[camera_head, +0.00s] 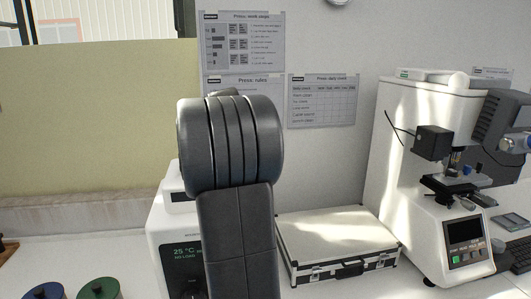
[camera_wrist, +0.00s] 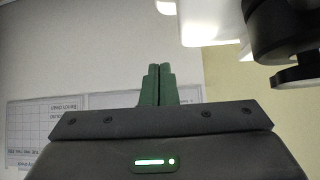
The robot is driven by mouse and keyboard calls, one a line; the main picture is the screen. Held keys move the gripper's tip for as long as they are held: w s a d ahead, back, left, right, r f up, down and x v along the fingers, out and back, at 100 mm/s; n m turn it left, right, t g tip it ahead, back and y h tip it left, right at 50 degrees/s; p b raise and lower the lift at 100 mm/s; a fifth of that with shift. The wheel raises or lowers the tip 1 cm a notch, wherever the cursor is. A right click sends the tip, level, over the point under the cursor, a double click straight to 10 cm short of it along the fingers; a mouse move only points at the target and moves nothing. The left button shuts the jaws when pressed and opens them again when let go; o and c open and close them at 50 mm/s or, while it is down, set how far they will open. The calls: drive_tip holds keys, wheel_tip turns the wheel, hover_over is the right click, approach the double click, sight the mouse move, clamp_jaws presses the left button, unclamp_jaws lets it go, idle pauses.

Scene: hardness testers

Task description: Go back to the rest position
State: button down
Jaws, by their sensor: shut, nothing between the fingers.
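My gripper (camera_wrist: 158,72) shows in the wrist view, its two green fingers pressed together with nothing between them. A green status light glows on its body. My dark grey arm stands upright in the middle of the head view and covers part of the bench behind it. The gripper itself cannot be made out in the head view.
A white hardness tester (camera_head: 405,150) stands on the right. A silver case (camera_head: 340,238) lies closed left of it. A white device with a display (camera_head: 186,254) is partly behind my arm. Blue (camera_head: 45,291) and green (camera_head: 99,289) round items sit at lower left. Posters (camera_head: 322,101) hang behind.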

drive_tip(key=w+a+n+g+y+p, duration=0.1)
drive_tip(key=w+n+g+y+p, duration=0.2)
drive_tip(key=w+n+y+p, duration=0.2)
drive_tip(key=shift+w+a+n+y+p, duration=0.35)
drive_tip(key=shift+w+n+p, duration=0.25)
drive_tip(key=shift+w+n, duration=1.3)
drive_tip(key=shift+w+d, duration=0.1)
